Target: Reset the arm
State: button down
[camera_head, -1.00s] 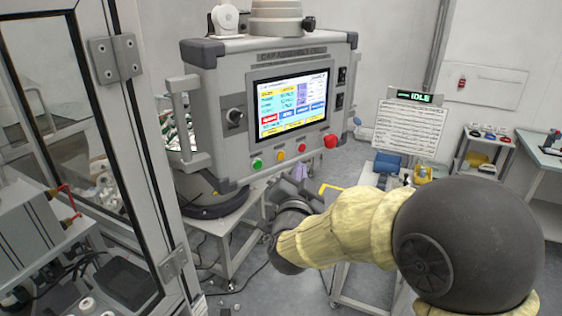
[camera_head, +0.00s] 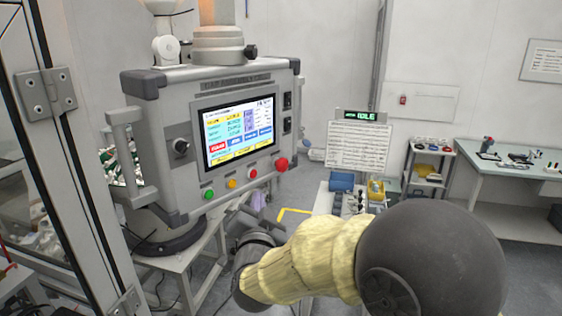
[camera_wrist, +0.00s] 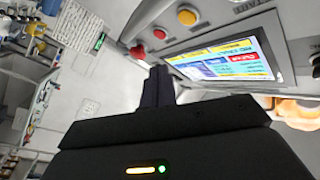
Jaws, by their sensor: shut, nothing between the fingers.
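My arm, with a cream sleeve and dark joints, reaches in from the lower right of the head view. In the wrist view my gripper (camera_wrist: 158,84) shows as two dark fingers close together, shut and empty. It is near the control panel (camera_head: 158,110), apart from its face as far as I can see. The panel's lit screen (camera_head: 238,130) and red button (camera_head: 281,164) show in the head view. In the wrist view the screen (camera_wrist: 225,60) and red button (camera_wrist: 137,52) lie beyond the fingers. In the head view the gripper is mostly hidden behind my wrist.
A glass-sided metal door frame (camera_head: 75,150) stands at the left. Beyond my arm are a sign reading IDLE (camera_head: 361,115), a white notice board (camera_head: 357,146) and a blue bin (camera_head: 342,181). A workbench (camera_head: 510,172) stands at the right. Floor shows between panel and bench.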

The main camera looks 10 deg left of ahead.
jog(key=d+f+n+g+h+b, duration=0.15)
jog(key=d+f+n+g, duration=0.25)
jog(key=d+f+g, duration=0.75)
jog(key=s+d+f+g+h, duration=0.1)
jog(key=s+d+f+g, duration=0.1)
jog(key=s+d+f, duration=0.4)
jog(key=s+d+f+g+h+b, duration=0.1)
jog(key=s+d+f+g+h, duration=0.1)
jog(key=s+d+f, duration=0.5)
jog(key=s+d+g, duration=0.1)
jog(key=s+d, duration=0.3)
jog(key=d, duration=0.2)
jog(key=shift+s+d+n, duration=0.3)
jog(key=shift+d, duration=0.1)
